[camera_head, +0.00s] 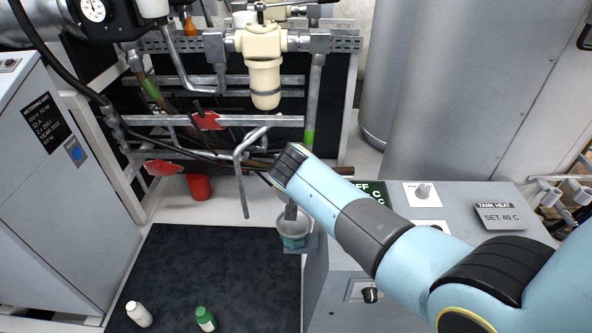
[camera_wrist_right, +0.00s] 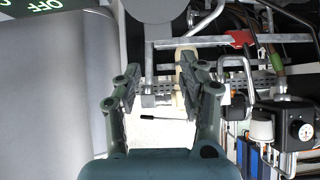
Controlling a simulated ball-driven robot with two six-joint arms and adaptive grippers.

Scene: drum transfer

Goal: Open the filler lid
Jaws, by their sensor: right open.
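No filler lid can be made out for certain in either view. My right arm comes in from the right in the head view, over the grey control cabinet. My left gripper is not in view.
A cream filter housing (camera_head: 264,75) hangs from the pipe rack at the back. The grey control cabinet (camera_head: 335,262) stands below my right arm.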

